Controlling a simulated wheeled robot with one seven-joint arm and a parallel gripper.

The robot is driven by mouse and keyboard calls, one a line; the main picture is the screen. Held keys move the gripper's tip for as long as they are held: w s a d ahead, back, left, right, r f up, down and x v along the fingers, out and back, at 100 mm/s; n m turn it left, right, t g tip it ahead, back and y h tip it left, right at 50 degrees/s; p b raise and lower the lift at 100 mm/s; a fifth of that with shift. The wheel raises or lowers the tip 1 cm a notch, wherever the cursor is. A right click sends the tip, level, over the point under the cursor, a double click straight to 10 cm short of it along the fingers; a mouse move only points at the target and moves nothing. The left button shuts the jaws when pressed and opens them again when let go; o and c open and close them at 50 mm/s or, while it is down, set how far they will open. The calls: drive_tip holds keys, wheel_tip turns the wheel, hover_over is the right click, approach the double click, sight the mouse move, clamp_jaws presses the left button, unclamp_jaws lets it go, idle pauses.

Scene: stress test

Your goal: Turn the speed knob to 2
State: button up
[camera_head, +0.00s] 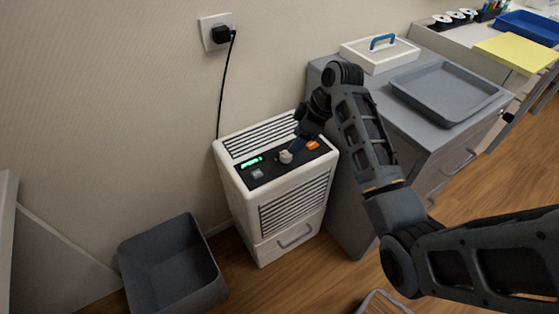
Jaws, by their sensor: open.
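A white appliance (241,202) with vent slats stands against the wall. Its dark top panel carries a pale knob (286,156), a lit green display (251,162), a grey button (257,173) and an orange switch (312,145). The knob's setting is too small to read. My gripper (293,146) is just above and beside the knob, pointing down at it; whether it touches the knob I cannot tell. The gripper is open, though its fingers are small and partly hidden by my arm.
A grey cabinet (345,190) stands right of the appliance, with a grey tray (445,88) and a white lidded box (378,57) on top. A dark open bin (145,245) is on the floor at left. A black cord runs up to a wall plug (221,34).

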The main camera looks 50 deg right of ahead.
sight(287, 154)
drive_tip(key=shift+b+x, duration=0.65)
drive_tip(key=shift+x, duration=3)
drive_tip(key=shift+w+d, duration=0.1)
drive_tip(key=shift+w, duration=0.05)
drive_tip(key=shift+c, duration=0.2)
drive_tip(key=c, duration=1)
drive_tip(key=shift+o, duration=0.2)
